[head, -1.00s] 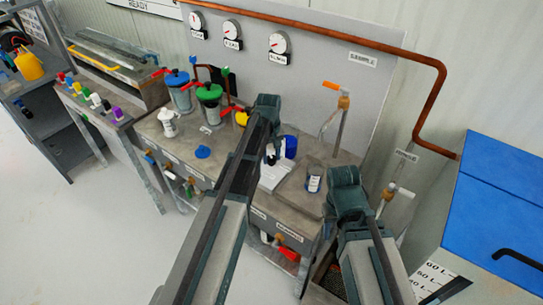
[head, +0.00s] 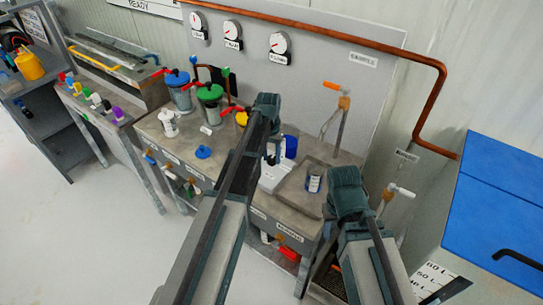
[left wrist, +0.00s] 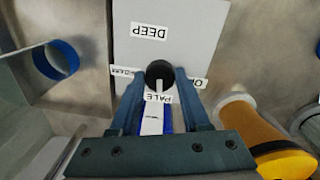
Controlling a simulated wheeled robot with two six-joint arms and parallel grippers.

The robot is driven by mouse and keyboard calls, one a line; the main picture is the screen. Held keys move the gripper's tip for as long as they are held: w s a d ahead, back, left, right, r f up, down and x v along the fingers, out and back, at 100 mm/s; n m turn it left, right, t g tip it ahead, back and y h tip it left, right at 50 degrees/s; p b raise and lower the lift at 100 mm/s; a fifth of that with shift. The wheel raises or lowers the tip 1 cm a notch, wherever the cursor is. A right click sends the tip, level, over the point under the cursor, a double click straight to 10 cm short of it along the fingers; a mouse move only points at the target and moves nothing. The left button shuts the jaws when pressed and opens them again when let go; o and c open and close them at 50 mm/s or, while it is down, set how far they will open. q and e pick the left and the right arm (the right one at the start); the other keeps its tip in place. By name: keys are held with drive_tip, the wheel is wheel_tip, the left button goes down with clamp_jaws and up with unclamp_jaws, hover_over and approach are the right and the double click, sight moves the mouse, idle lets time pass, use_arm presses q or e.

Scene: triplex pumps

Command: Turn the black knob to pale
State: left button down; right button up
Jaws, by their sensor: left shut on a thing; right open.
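The black knob (left wrist: 160,73) sits on a pale grey plate (left wrist: 185,40) in the left wrist view. A white mark on the knob points down in that view, towards the label PALE (left wrist: 158,97). The label DEEP (left wrist: 149,32) is on the opposite side, and two partly hidden labels flank the knob. My left gripper (left wrist: 160,88) is shut on the knob, one finger on each side.
A blue-labelled can (head: 314,181) stands on the bench right of my left gripper. Green-lidded (head: 209,93) and blue-lidded (head: 177,80) vessels stand further left, with a white bottle (head: 168,123) and a blue lid (head: 203,152). A yellow cylinder (left wrist: 250,125) is close to my left gripper.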

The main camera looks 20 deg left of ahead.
sight(270, 158)
use_arm(q)
drive_tip(key=shift+m, duration=0.3)
idle(0.4)
drive_tip(key=shift+c, duration=1.8)
unclamp_jaws()
wheel_tip(270, 158, up, 14)
drive_tip(key=p, duration=1.3)
drive_tip(key=shift+a+p, duration=0.25)
drive_tip(key=shift+p, duration=0.15)
drive_tip(key=shift+f, duration=0.15)
